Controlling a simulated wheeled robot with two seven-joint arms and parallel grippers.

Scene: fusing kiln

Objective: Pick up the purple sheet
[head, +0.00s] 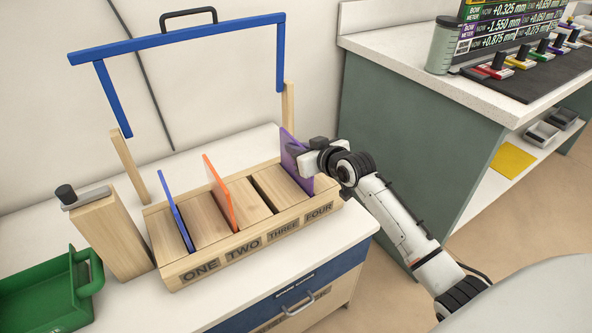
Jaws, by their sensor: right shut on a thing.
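The purple sheet (292,158) stands upright at the right end of the wooden rack (170,272), by the slot labelled FOUR. My right gripper (308,155) reaches in from the right and is shut on the purple sheet near its upper right edge. The sheet's lower edge is partly hidden, so I cannot tell whether it is still in the slot. A blue sheet (176,209) stands in the rack by ONE, and an orange sheet (219,192) stands by TWO. No sheet shows at THREE. My left gripper is not in view.
A blue frame (180,38) with a black handle rises behind the rack. A wooden block (112,237) with a black knob stands left of it, beside a green bin (45,295). A counter (440,80) with a jar (444,45) and gauges is at right.

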